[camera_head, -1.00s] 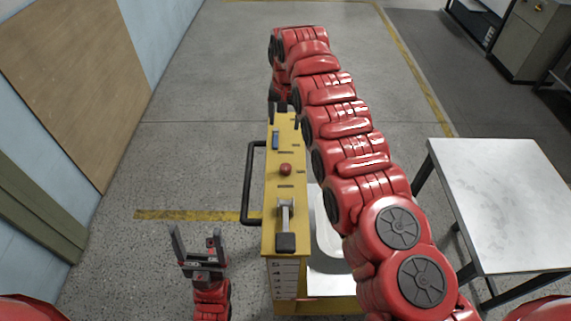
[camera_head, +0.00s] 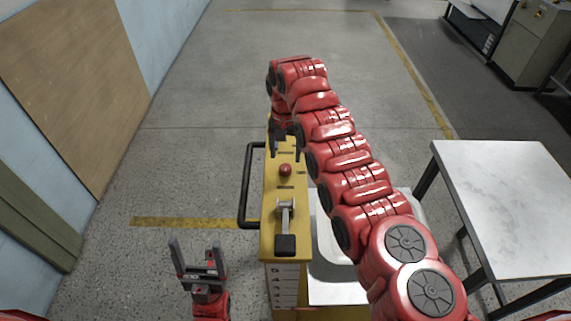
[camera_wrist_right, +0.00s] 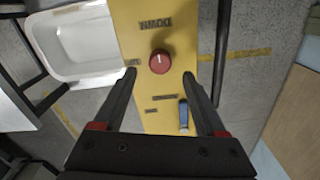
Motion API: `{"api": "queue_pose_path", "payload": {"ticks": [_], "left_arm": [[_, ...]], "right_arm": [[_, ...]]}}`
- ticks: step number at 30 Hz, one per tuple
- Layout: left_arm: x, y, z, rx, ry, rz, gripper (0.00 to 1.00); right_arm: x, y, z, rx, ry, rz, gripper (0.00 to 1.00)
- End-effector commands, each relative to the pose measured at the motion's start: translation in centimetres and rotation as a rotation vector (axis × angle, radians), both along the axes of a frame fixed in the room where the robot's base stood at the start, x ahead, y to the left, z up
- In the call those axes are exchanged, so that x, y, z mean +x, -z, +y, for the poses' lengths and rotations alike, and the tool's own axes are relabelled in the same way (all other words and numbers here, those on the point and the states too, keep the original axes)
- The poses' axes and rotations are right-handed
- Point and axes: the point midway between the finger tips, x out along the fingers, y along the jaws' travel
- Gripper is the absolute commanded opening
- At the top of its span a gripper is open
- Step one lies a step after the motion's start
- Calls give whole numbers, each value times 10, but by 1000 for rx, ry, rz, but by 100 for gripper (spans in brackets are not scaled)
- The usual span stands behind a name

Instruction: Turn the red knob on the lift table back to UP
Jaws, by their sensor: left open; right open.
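The red knob (camera_head: 285,170) sits on the yellow top panel (camera_head: 270,215) of the lift table. In the right wrist view the knob (camera_wrist_right: 159,62) carries a short white mark, roughly along the panel's length. A dark label beyond it looks like DOWN upside down; the smaller labels are too blurred to read. My right gripper (camera_head: 287,151) is open, over the panel just beyond the knob in the head view. In the wrist view its fingertips (camera_wrist_right: 160,73) straddle the knob's near edge; contact cannot be told. My left gripper (camera_head: 197,262) is open and empty, left of the lift table.
A lever with a black grip (camera_head: 285,243) lies nearer on the panel. A black side handle (camera_head: 246,190) sticks out left. A blue part (camera_wrist_right: 183,114) shows near a right finger. A white tub shell (camera_wrist_right: 85,45) lies beside the panel. A white-topped table (camera_head: 510,200) stands right.

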Motion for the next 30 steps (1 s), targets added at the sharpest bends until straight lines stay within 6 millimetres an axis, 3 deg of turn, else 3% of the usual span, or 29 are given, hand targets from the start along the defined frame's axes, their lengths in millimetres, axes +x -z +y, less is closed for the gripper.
{"api": "queue_pose_path", "payload": {"ticks": [3,9,20,30], "left_arm": [[0,-14,0,0,0,0,81],[0,-15,0,0,0,0,81],[0,-16,0,0,0,0,81],[0,-16,0,0,0,0,81]], "right_arm": [[-2,23,-1,-2,0,7,74],[-1,46,0,-2,-1,4,74],[0,53,0,-1,-1,-1,74],[0,53,0,-1,0,0,16]]}}
